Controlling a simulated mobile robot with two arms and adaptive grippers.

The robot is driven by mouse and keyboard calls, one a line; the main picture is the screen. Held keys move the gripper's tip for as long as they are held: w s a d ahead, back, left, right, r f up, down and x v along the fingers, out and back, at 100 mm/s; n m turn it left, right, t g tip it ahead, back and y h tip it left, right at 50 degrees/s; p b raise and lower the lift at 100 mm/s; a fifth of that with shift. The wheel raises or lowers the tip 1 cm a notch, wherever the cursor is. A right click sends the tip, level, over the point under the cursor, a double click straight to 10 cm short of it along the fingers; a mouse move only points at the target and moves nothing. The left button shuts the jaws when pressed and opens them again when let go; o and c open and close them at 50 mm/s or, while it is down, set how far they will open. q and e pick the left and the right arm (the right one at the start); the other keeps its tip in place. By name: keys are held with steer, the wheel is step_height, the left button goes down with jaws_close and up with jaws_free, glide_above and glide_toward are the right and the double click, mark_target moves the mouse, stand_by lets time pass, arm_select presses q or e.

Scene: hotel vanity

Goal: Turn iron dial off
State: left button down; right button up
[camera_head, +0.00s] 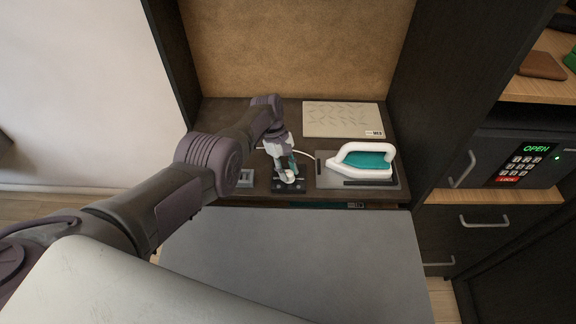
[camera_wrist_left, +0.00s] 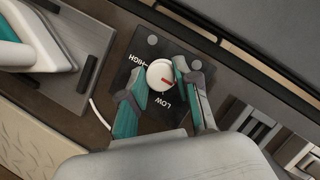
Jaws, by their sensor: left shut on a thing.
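In the head view my left gripper (camera_head: 288,172) reaches down to the dial (camera_head: 288,178) on the dark plate (camera_head: 275,187). The white and teal iron (camera_head: 363,161) rests on a grey pad to the right. My right gripper is not in view.
A pale patterned board (camera_head: 343,119) lies behind the iron. A small grey switch plate (camera_head: 245,178) sits left of the dial. A white cord runs to the iron's pad. A safe (camera_head: 518,160) reading OPEN stands at the right. Dark cabinet walls flank the counter.

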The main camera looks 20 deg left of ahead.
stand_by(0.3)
arm_select(q)
steer(key=c, duration=0.8)
jaws_free()
steer(key=shift+c, duration=0.2)
steer(key=shift+r, duration=0.1)
steer(key=v, duration=1.2)
